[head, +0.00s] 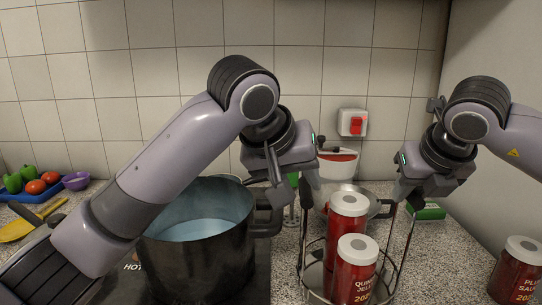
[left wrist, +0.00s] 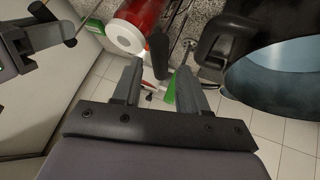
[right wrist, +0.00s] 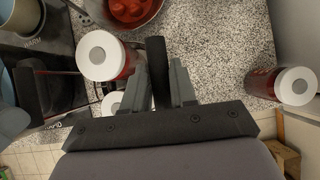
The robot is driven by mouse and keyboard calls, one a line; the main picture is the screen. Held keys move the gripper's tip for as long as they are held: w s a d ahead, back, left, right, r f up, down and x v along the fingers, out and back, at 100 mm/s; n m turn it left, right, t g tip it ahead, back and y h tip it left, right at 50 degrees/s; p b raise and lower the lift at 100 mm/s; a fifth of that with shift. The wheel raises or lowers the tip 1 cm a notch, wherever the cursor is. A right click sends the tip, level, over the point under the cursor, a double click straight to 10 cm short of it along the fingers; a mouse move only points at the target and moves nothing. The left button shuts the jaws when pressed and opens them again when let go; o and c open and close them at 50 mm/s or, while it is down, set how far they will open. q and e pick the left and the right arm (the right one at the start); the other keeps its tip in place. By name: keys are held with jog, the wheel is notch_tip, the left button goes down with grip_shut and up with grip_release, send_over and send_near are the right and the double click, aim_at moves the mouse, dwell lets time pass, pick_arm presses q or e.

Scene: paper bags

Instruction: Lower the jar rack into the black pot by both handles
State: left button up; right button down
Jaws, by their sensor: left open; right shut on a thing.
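The jar rack (head: 303,235) is a round wire frame on the counter, right of the pot, with red white-lidded jars (head: 348,218) in it. The black pot (head: 200,262) stands at the left with pale blue liquid inside. My right gripper (head: 408,197) is shut on the rack's right black handle (right wrist: 158,62), seen between its fingers in the right wrist view. My left gripper (head: 292,197) is open over the rack's left side, by the pot's right handle. In the left wrist view the rack's left black handle (left wrist: 160,50) lies at the opening between the fingers.
A separate red jar (head: 518,272) stands at the far right. Behind the rack are a metal pan (head: 377,207) and a green box (head: 430,211). A blue tray with vegetables, a purple bowl (head: 76,181) and a yellow utensil (head: 17,231) lie at the left.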

aim_at(303, 188)
pick_arm(q)
jog(key=shift+x, duration=1.8)
